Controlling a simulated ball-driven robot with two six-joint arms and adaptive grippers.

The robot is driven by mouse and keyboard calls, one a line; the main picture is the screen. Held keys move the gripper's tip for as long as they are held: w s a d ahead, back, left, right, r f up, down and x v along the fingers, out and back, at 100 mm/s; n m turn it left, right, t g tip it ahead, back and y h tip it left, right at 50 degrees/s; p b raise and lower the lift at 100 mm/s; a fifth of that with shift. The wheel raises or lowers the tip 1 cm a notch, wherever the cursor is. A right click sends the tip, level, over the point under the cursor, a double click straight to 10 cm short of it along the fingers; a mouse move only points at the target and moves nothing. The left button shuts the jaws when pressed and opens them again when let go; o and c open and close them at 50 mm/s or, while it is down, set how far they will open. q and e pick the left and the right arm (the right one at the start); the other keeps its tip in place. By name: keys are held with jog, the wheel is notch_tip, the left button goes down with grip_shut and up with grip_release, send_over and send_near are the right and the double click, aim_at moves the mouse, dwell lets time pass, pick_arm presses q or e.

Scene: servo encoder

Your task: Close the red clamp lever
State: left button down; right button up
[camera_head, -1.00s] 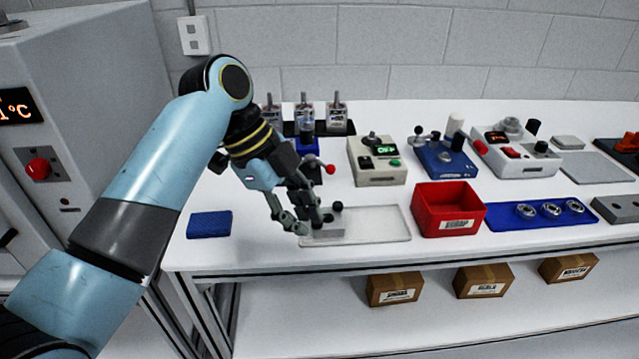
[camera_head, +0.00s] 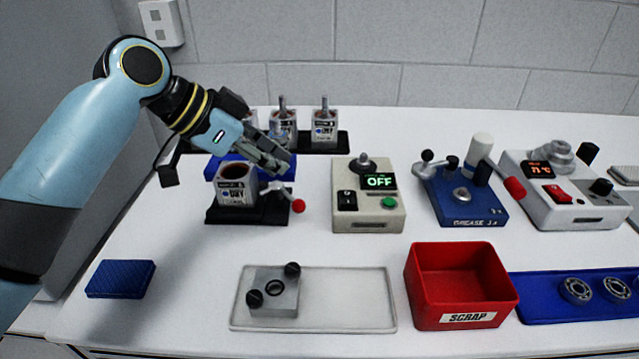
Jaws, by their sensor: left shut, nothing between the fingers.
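The clamp lever (camera_head: 275,189) is a short silver arm with a red ball (camera_head: 298,206) at its end. It slants down to the right from the black clamp fixture (camera_head: 250,214). A grey servo housing (camera_head: 238,188) with a printed label and an open dark top sits upright in the fixture. My left gripper (camera_head: 280,164) is shut and empty. In the picture its fingers lie just above the lever and the right side of the housing; whether they touch the lever cannot be told. My right gripper is not in view.
A blue block (camera_head: 222,168) is behind the housing. Several labelled units stand on a black rack (camera_head: 343,142) at the back. A beige tester (camera_head: 368,210) is to the right. In front are a clear tray (camera_head: 345,300) with a grey block (camera_head: 274,293), and a red scrap bin (camera_head: 462,285).

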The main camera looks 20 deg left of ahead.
aim_at(288, 196)
pick_arm(q)
jog(key=x, duration=0.8)
jog(key=shift+s+f, duration=0.25)
jog(key=shift+f, duration=0.25)
jog(key=shift+w+d+f, duration=0.2)
jog(key=shift+f, duration=0.1)
jog(key=shift+w+d+f, duration=0.1)
jog(key=shift+f, duration=0.1)
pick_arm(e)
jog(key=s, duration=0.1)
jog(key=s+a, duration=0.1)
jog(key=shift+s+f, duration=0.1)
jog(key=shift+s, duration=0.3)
